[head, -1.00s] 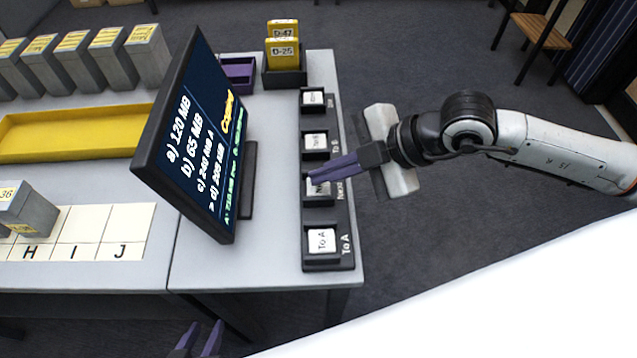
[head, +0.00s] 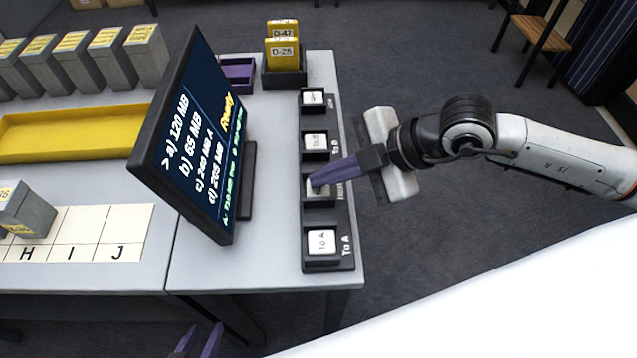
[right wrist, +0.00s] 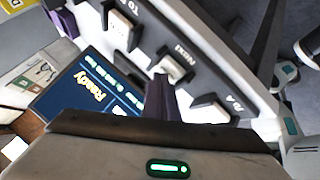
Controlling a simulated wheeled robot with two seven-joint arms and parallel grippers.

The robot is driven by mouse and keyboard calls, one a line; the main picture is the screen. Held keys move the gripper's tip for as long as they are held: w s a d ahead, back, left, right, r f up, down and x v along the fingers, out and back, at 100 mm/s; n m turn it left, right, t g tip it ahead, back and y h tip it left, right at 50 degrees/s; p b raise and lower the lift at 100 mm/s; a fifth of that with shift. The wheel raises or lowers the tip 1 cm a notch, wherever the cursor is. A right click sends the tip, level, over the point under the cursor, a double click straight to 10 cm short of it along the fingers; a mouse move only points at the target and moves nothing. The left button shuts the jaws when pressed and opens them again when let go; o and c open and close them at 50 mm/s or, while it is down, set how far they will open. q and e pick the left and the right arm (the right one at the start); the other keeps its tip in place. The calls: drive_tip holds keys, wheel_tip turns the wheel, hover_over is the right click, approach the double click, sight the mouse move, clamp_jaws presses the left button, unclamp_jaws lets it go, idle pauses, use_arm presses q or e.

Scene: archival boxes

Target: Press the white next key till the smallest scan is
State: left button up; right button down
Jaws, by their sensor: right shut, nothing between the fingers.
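The dark monitor (head: 190,135) lists four scans: a) 120 MB, b) 65 MB, c) about 249 MB, d) about 265 MB; the last two are hard to read. The arrow mark stands before a), and yellow text reads Ready. A black key strip (head: 342,215) holds white keys. My right gripper (head: 316,183) is shut and empty, its tips at the white next key (head: 311,191) and partly covering it. In the right wrist view the tips are close to the next key (right wrist: 173,68); whether they touch is unclear. My left gripper (head: 199,342) is open at the bottom edge.
The To A key (head: 322,241) lies nearer, the To B key (head: 315,141) and another key (head: 313,98) farther. Yellow cartridges (head: 283,50) stand in a black holder behind. Grey boxes (head: 147,55), a yellow tray (head: 60,138) and a lettered mat (head: 122,222) lie to the left.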

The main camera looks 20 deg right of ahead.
sight(325, 189)
drive_tip(key=shift+f, duration=0.1)
idle(0.3)
drive_tip(key=shift+r+p, duration=0.7)
drive_tip(key=shift+r, duration=0.15)
wheel_tip(325, 189, up, 5)
drive_tip(key=p, duration=0.4)
idle(2.4)
